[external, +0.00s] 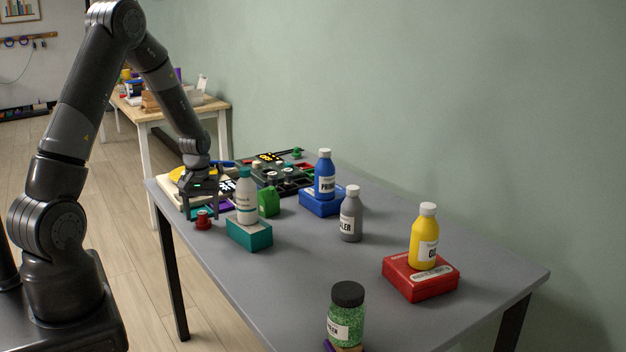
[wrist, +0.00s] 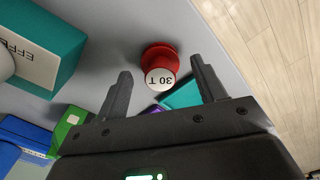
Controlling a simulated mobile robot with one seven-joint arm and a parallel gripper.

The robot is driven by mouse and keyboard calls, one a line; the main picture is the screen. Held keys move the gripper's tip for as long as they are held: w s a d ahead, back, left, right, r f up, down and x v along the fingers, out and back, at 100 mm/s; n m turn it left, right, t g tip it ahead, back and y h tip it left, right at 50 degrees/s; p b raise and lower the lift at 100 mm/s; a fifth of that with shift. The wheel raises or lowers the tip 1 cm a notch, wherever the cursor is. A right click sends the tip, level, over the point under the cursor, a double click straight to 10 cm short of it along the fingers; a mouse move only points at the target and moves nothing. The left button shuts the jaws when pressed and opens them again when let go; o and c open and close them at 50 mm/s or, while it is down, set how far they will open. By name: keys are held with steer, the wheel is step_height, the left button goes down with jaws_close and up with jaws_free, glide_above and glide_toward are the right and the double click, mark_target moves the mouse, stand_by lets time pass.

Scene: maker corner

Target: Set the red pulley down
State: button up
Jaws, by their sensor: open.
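The red pulley (external: 203,220) stands on the grey table near its left edge in the external view. In the wrist view the red pulley (wrist: 159,62) shows a white top marked "30 T". My gripper (external: 201,205) is open, low over the table beside the pulley. In the wrist view the two fingers of my gripper (wrist: 160,80) are spread apart, and the pulley lies between and just beyond their tips. No finger visibly touches it.
A teal box (external: 249,234) with a white bottle (external: 246,197) stands close to the right. A green block (external: 268,202) is behind it. A red box (external: 420,278) with a yellow bottle (external: 424,236) stands farther right. The front left table edge is near.

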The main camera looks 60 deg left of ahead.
mark_target(202, 213)
step_height(202, 213, up, 11)
steer(key=s+d+r+m+t, duration=0.1)
steer(key=d+r+m+t, duration=0.15)
steer(key=d+r, duration=0.65)
steer(key=s+d+r+m+t, duration=0.1)
steer(key=s+d+r+m, duration=0.3)
steer(key=s+d, duration=0.3)
steer(key=s+d+r+m+t, duration=0.2)
steer(key=s+d+r+m, duration=0.3)
steer(key=s+d, duration=0.3)
steer(key=d+r, duration=0.1)
steer(key=d, duration=0.2)
steer(key=shift+r, duration=0.4)
